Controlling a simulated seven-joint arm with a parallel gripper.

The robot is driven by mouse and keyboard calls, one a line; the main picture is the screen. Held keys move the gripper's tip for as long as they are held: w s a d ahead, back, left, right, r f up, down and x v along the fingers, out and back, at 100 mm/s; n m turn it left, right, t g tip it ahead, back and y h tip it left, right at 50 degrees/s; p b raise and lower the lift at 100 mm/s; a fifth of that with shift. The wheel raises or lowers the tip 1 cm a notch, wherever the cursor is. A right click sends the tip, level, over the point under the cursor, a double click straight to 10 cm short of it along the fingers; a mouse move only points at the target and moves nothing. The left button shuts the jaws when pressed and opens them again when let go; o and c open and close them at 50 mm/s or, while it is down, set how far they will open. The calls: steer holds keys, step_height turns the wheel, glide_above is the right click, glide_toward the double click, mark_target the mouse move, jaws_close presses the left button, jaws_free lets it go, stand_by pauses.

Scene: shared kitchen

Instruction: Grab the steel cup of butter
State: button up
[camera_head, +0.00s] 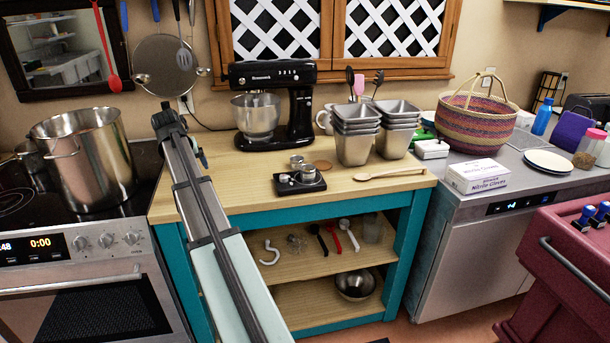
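Small steel cups sit together on a black tray or scale (300,182) on the wooden counter. One steel cup (308,173) is in front and another (297,161) is just behind it. Their contents are too small to make out, so I cannot tell which holds butter. My arm rises from the bottom of the picture to the left of the cups. The dark end of my arm, with my gripper (201,157), is above the counter's left part, apart from the cups. Its fingers are too small and partly hidden to read.
A black stand mixer (290,105) stands behind the cups. Steel bins (357,135) and a wooden spoon (390,174) are to the right, and a brown disc (321,166) lies close by. A large pot (85,160) stands on the stove at left. The counter's front is mostly clear.

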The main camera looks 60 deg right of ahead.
steer(key=s+d+r+m+g, duration=0.1)
steer(key=s+d+r+m, duration=0.1)
steer(key=s+d, duration=0.55)
steer(key=s+d+r+m, duration=0.2)
steer(key=s+d+m, duration=0.1)
steer(key=s+d, duration=0.4)
steer(key=m+g+y, duration=0.1)
steer(key=m, duration=0.3)
glide_toward(308, 169)
steer(key=x, duration=0.2)
steer(key=a+x, duration=0.1)
steer(key=x, duration=0.2)
steer(key=s+x, duration=0.1)
steer(key=x, duration=0.2)
steer(key=shift+a+f, duration=0.25)
steer(key=shift+c, duration=0.3)
steer(key=c, duration=1.2)
